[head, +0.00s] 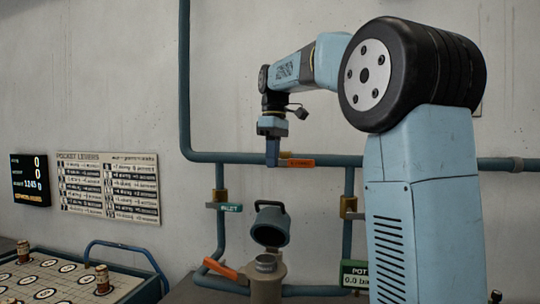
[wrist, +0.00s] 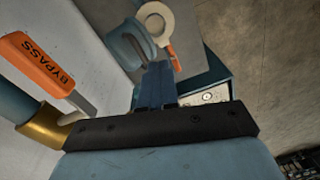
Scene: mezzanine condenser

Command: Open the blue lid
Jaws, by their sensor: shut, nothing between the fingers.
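The blue lid (head: 270,229) stands tipped up behind the mouth of a beige pot (head: 266,284), with its dark handle at the top. The pot's round mouth is uncovered. In the wrist view the lid (wrist: 127,46) lies beyond my fingers, beside the pale ring of the pot (wrist: 155,20). My gripper (head: 272,160) points down, well above the lid and apart from it. In the wrist view my gripper's fingers (wrist: 157,72) are together and empty, and hide part of what lies below.
An orange BYPASS lever (wrist: 42,64) is close beside my gripper, on a wall pipe. An orange handle (head: 222,270) sticks out left of the pot. A green INLET tag (head: 230,208) hangs nearby. A tray with pegs (head: 60,276) stands at lower left.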

